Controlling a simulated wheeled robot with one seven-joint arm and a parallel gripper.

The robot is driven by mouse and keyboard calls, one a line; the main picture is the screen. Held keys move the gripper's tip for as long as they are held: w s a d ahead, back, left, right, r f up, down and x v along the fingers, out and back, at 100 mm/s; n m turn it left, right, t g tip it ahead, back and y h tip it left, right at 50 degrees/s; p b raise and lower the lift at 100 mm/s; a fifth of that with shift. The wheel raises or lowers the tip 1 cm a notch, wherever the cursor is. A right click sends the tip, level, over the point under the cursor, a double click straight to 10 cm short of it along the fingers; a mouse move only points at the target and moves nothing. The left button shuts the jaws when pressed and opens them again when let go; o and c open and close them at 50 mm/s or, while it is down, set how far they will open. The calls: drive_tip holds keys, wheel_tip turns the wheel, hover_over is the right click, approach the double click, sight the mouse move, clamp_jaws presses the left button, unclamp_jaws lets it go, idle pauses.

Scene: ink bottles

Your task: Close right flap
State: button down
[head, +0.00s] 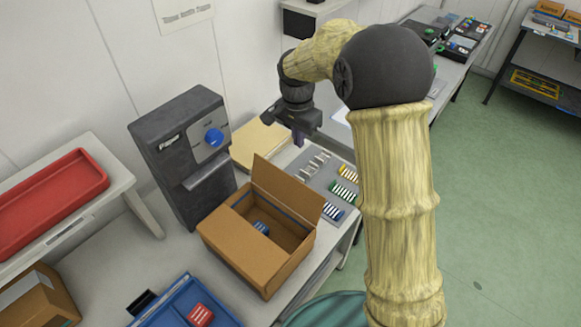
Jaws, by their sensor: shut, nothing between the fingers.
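An open brown cardboard box (277,283) stands on the work table. Its flap (287,190) on the far, upper-right side stands up and leans slightly outward. The box's top is open, and a small blue striped pack (261,228) lies inside. My gripper (298,141) is up beyond the raised flap, above the far part of the table and apart from the box. Its fingers point down and are together, with nothing held. My arm hides part of the table to the right.
A dark grey machine with a blue knob (213,137) stands left of the box. A grey board (325,172) with several small striped packs lies beyond it. A blue tray (180,303) holding a red pack is in front. A red tray (50,190) sits on a shelf at left.

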drive_tip(key=shift+f, duration=0.1)
drive_tip(key=p, duration=0.6)
hover_over(285, 189)
drive_tip(key=w+d, duration=0.2)
drive_tip(key=w, duration=0.1)
wheel_tip(285, 189, down, 8)
drive_tip(key=f, duration=0.1)
drive_tip(key=shift+s+a+r, duration=0.15)
drive_tip(key=shift+a, duration=0.05)
drive_tip(key=shift+s+a+b, duration=0.15)
drive_tip(key=shift+s+b, duration=0.1)
drive_tip(key=shift+b, duration=0.45)
